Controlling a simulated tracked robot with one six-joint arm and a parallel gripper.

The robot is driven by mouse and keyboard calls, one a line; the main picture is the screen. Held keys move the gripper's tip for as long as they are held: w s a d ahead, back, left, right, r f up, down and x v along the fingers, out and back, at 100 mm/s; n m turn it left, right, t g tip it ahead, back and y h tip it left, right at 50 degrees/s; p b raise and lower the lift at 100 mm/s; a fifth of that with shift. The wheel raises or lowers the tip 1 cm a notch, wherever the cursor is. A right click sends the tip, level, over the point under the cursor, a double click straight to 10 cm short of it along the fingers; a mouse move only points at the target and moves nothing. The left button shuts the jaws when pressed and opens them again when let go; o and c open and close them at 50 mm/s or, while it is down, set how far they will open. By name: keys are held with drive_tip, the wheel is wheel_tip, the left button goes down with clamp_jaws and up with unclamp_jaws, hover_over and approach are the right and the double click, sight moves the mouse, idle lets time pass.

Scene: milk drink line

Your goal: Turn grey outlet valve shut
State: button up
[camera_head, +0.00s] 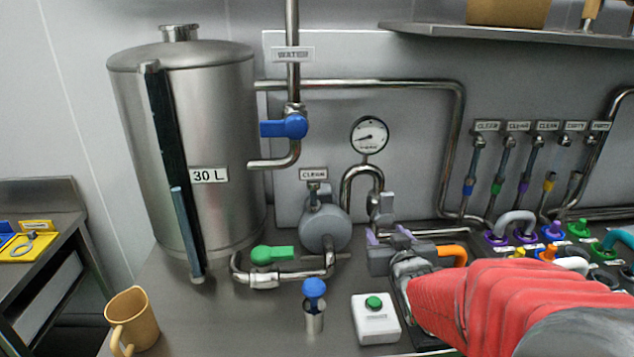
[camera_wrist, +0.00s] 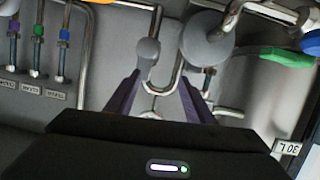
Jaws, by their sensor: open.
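The grey outlet valve (camera_head: 386,203) is on the steel pipe right of the round grey pump (camera_head: 325,229), below the pressure gauge (camera_head: 368,135). Its grey handle looks upright in the head view. In the wrist view the grey handle (camera_wrist: 148,50) shows beyond the fingertips, a little left of the middle of the gap. My gripper (camera_head: 388,236) is open and empty, just in front of and below the valve, with its purple fingers spread. It also shows in the wrist view (camera_wrist: 160,82). I cannot tell whether a finger touches the handle.
A green-handled valve (camera_head: 272,254) and a blue-handled valve (camera_head: 285,127) are on the pipes to the left. A blue-topped fitting (camera_head: 314,292) and a white box with a green button (camera_head: 375,316) stand in front. Coloured hose fittings (camera_head: 553,232) crowd the right.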

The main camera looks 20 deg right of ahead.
drive_tip(key=d+t, duration=0.2)
drive_tip(key=d, duration=0.1)
drive_tip(key=d+t, duration=0.1)
drive_tip(key=d, duration=0.1)
drive_tip(key=shift+w+t, duration=0.25)
drive_tip(key=shift+t, duration=0.05)
drive_tip(key=shift+a, duration=0.1)
